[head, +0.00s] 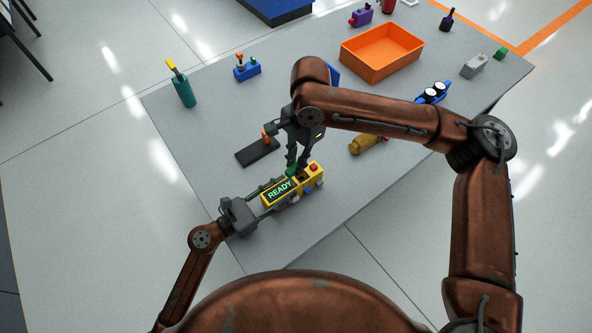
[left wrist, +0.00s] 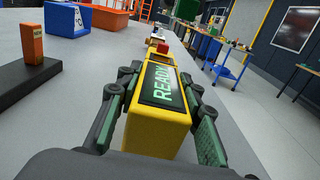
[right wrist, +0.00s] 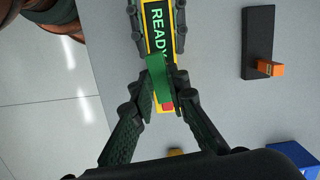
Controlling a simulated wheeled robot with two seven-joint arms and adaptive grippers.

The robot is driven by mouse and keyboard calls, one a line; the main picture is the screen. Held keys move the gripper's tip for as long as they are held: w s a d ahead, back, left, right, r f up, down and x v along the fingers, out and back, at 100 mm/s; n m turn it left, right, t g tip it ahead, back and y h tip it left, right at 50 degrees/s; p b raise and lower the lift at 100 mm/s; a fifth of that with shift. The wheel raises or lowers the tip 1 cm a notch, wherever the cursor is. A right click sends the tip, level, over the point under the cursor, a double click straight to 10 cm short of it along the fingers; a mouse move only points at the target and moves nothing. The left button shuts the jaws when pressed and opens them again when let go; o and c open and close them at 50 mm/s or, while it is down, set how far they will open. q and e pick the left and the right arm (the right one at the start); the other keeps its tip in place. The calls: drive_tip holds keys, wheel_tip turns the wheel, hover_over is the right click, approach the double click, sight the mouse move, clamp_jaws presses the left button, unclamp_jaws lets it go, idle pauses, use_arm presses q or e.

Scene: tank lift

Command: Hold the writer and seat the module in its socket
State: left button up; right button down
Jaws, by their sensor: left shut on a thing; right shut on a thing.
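The yellow writer (head: 312,181) has a lit screen reading READY and a red button. My left gripper (head: 273,196) is shut on its screen end, one finger along each side; this also shows in the left wrist view (left wrist: 160,118). My right gripper (head: 292,166) is shut on a green module (right wrist: 160,78). In the right wrist view the module overlaps the writer between screen and red button. The left wrist view shows the dark socket area (left wrist: 158,58) with no module in it, so the module appears held above. The fingers partly hide the module in the head view.
A black base (head: 258,152) with an orange block stands left of the writer. A yellow bottle-like object (head: 362,145) lies to its right. A blue holder (head: 246,70), teal canister (head: 184,91) and orange bin (head: 381,52) stand farther back. The table's near edge is close to the writer.

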sight(296, 180)
drive_tip(key=shift+r, duration=1.95)
wheel_tip(296, 180, down, 10)
drive_tip(key=shift+r, duration=0.2)
drive_tip(key=shift+f, duration=0.25)
drive_tip(key=c, duration=1.9)
unclamp_jaws()
drive_tip(key=r, duration=0.4)
drive_tip(key=d+r, duration=0.1)
drive_tip(key=r, duration=0.3)
drive_tip(key=d+r, duration=0.1)
drive_tip(key=r, duration=0.3)
drive_tip(key=shift+w, duration=0.4)
